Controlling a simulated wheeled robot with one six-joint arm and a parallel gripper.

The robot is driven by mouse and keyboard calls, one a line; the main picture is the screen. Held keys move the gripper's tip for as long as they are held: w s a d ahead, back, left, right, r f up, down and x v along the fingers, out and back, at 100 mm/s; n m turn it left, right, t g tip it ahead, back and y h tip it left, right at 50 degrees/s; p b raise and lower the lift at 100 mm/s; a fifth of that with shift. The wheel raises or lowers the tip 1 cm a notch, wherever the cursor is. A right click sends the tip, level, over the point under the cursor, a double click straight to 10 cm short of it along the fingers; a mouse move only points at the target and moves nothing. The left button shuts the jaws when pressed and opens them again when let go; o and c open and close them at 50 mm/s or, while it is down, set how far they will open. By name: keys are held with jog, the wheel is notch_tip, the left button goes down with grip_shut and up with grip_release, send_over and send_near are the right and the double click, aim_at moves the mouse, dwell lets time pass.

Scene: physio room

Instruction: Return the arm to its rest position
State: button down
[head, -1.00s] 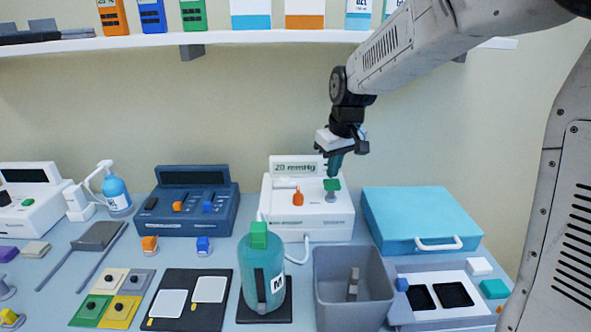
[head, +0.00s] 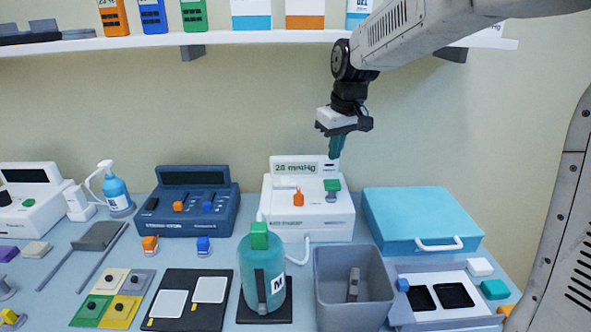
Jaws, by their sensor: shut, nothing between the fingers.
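My gripper (head: 336,150) hangs from the arm in the upper middle of the head view, pointing down. Its teal fingers are together with nothing between them. It is above the white device (head: 290,218) whose display reads 20 mmHg, in front of the wall and apart from the device. The device has a green-topped lever (head: 332,185) and an orange lever (head: 298,198) on its top; the gripper touches neither.
A shelf (head: 250,40) with boxes runs behind the arm. Below stand a teal bottle (head: 250,268) marked M, a grey bin (head: 325,300), a blue case (head: 375,215) and a dark blue console (head: 222,222). Air around the gripper is clear.

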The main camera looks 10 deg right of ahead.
jog(key=s+d+m, duration=0.1)
jog(key=s+m, duration=0.1)
jog(key=s, duration=1.5)
jog(key=s+d+f+m, duration=0.1)
jog(key=s+d, duration=0.1)
jog(key=s, duration=1.4)
jog(key=shift+s+m+g+h, duration=0.4)
